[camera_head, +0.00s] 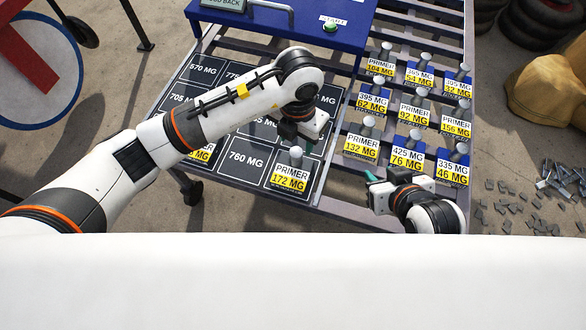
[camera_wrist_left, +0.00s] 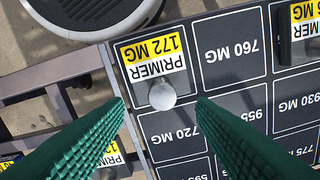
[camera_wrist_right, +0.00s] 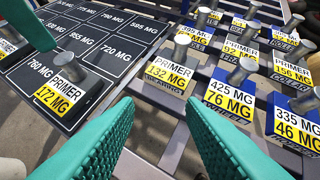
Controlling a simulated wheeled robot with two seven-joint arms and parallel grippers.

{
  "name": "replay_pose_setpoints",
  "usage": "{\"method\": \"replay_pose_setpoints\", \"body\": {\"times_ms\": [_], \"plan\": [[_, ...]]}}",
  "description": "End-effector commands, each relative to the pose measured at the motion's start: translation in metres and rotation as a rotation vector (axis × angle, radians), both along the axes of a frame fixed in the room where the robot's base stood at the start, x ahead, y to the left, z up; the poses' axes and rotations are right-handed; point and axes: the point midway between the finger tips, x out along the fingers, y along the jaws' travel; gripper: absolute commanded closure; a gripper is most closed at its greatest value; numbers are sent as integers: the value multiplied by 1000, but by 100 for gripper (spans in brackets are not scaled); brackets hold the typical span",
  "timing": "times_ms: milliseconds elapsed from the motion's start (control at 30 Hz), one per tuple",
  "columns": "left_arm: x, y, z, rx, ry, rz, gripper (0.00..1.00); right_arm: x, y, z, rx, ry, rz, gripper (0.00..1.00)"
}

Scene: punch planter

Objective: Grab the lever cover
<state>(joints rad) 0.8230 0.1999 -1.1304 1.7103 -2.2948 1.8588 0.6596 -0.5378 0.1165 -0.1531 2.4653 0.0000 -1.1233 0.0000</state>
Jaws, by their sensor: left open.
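No block can be read as the lever cover; most small part-name lines are too small or hidden. The 172 MG block (camera_head: 290,176), with a grey knob, stands in the near right corner of the dark board; it also shows in the left wrist view (camera_wrist_left: 153,58). My left gripper (camera_head: 308,143) is open and empty above the board, the knob between its fingers in the left wrist view. My right gripper (camera_head: 374,186) is open and empty, low at the near edge of the rack, nearer the 132 MG block (camera_head: 361,144) and the 76 MG block (camera_head: 406,161).
Several more knobbed blocks stand in rows at right, including the 46 MG block (camera_head: 453,171) and 62 MG block (camera_head: 372,101). The dark board (camera_head: 244,158) has several bare labelled squares. A blue machine (camera_head: 300,22) with a green start button (camera_head: 330,27) is behind.

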Motion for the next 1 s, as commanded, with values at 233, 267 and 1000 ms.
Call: {"method": "replay_pose_setpoints", "body": {"times_ms": [233,267,1000], "plan": [[0,-1,-26,-3,2,-1,49,23,9,17,38,-166,12,64],[0,-1,-27,-3,2,-2,49,24,10,19,39,-173,12,64],[4,1,-80,-3,2,-3,49,61,30,83,146,-624,42,64]]}}
